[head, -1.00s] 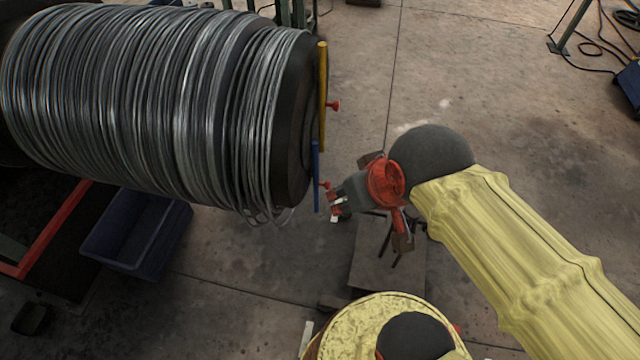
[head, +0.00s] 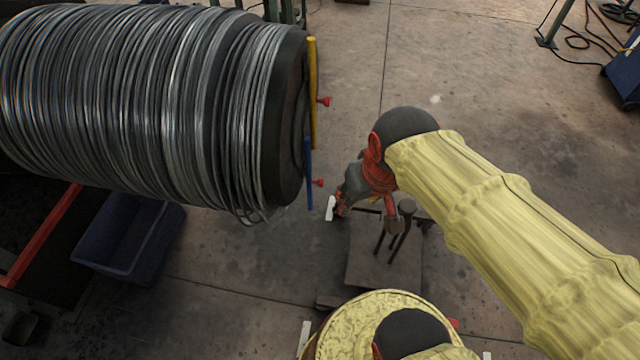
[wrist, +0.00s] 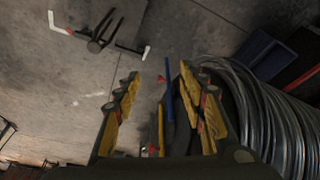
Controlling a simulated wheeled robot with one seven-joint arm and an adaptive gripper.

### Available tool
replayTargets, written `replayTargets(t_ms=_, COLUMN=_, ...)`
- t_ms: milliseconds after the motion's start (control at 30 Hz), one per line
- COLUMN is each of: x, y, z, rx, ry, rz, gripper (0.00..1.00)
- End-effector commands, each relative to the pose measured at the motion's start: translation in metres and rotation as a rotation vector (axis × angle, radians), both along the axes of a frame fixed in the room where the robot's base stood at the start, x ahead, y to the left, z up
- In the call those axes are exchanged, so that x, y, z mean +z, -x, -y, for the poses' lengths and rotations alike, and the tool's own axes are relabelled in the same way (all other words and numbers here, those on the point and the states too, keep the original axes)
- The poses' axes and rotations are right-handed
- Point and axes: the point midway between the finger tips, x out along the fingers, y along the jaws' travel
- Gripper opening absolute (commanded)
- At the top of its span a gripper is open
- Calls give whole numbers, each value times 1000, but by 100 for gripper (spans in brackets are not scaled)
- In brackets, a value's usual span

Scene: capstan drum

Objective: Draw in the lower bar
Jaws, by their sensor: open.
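A blue bar (head: 309,172) with a red knob (head: 319,182) sits low on the drum's end face. A yellow bar (head: 313,90) with a red knob (head: 323,101) sits above it. My gripper (head: 338,209) is open and empty, just right of and slightly below the blue bar's lower end, apart from it. In the wrist view the blue bar (wrist: 169,80) shows in the gap between my open fingers (wrist: 159,73), with its red knob (wrist: 160,76). The yellow bar (wrist: 161,130) shows further down in that gap. How far they lie beyond the fingertips is unclear.
The drum (head: 150,100), wound with grey wire, fills the upper left; loose wire loops (head: 255,214) hang near its end. A blue crate (head: 128,240) stands below it. A dark stand with upright rods (head: 383,260) is below my gripper.

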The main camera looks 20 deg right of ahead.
Motion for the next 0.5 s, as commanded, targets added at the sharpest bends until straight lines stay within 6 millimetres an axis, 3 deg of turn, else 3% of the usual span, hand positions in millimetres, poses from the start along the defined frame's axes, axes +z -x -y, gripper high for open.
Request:
replayTargets(t_ms=33, x=-19, y=-4, z=9, rx=-32, ry=-10, rz=-52, gripper=41)
replayTargets(t_ms=200, x=-67, y=-18, z=28, rx=-141, ry=-82, rz=-194, gripper=41)
replayTargets(t_ms=500, x=-153, y=-38, z=47, rx=-374, ry=-301, rz=-434, gripper=41)
